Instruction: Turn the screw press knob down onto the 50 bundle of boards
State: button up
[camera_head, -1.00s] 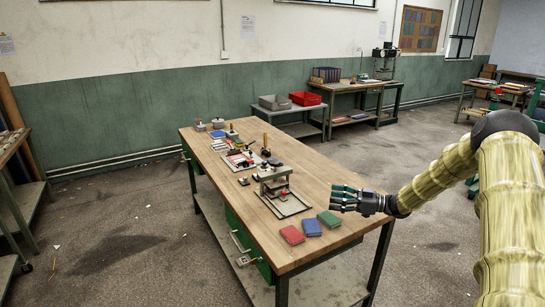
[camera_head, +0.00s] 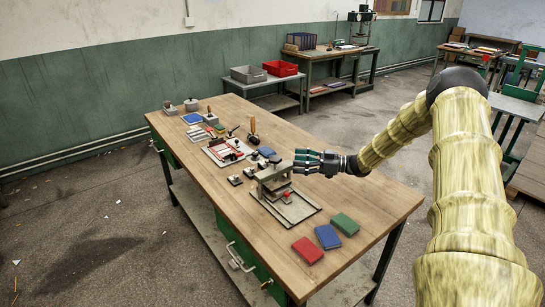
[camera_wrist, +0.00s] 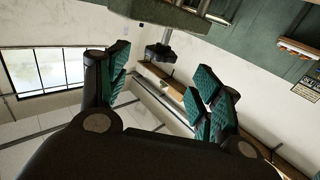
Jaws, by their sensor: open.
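The screw press (camera_head: 268,180), a grey frame on a pale base plate, stands on the wooden workbench. Its dark knob (camera_head: 275,160) sits above the top beam. The wrist view, tilted and upside down, shows the knob (camera_wrist: 159,52) on a thin stem by the beam (camera_wrist: 165,14). My gripper (camera_head: 301,161) is open and empty, just right of the press top. In the wrist view its green-padded fingers (camera_wrist: 160,88) are spread, with the knob ahead between them; I see no contact. A small red piece (camera_head: 286,195) shows at the press. I cannot make out a 50 bundle.
Red (camera_head: 308,250), blue (camera_head: 328,236) and green (camera_head: 344,223) blocks lie at the bench's near end. A red-and-white fixture (camera_head: 228,151) and several small tools are farther back. Bare workbench (camera_head: 365,190) lies right of the press.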

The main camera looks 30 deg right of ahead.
aim_at(275, 157)
jog(key=p+x, duration=0.2)
jog(key=x, duration=0.7)
jog(key=shift+w+a, duration=0.1)
jog(key=shift+a, duration=0.05)
jog(key=c, duration=1)
jog(key=shift+c, duration=0.2)
